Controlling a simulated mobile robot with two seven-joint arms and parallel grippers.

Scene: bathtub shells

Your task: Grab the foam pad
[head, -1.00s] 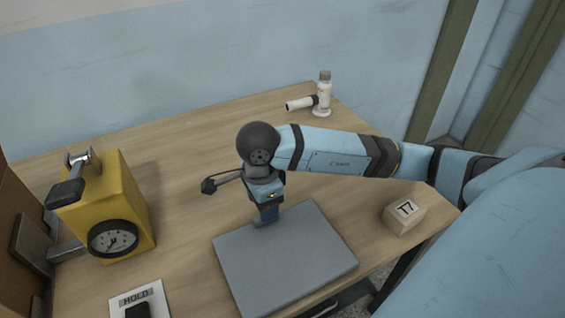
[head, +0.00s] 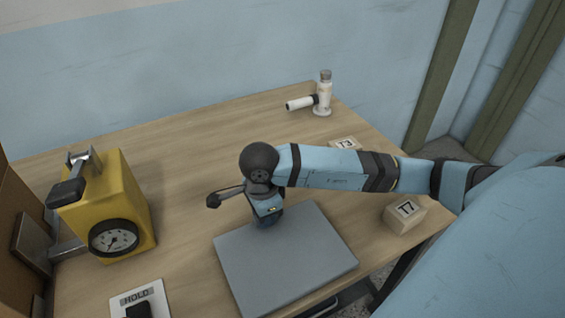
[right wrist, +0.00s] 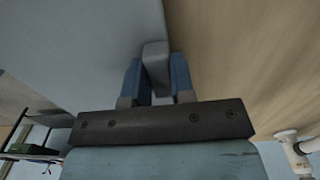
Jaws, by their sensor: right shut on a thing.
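The foam pad (head: 285,262) is a flat grey square slab lying on the wooden table in the head view. It also fills the upper left of the right wrist view (right wrist: 80,45). My right gripper (head: 267,221) points down at the pad's far left edge. In the right wrist view my right gripper's two blue fingers (right wrist: 155,78) are shut on a light grey piece at the pad's edge. The exact contact is partly hidden. My left gripper is not in view.
A yellow device with a dial (head: 122,205) stands at left, with a HOLD plate (head: 140,298) in front. A block marked T7 (head: 405,213) stands right of the pad, and a T3 block (head: 345,143) behind my arm. A white instrument (head: 324,95) stands at the back.

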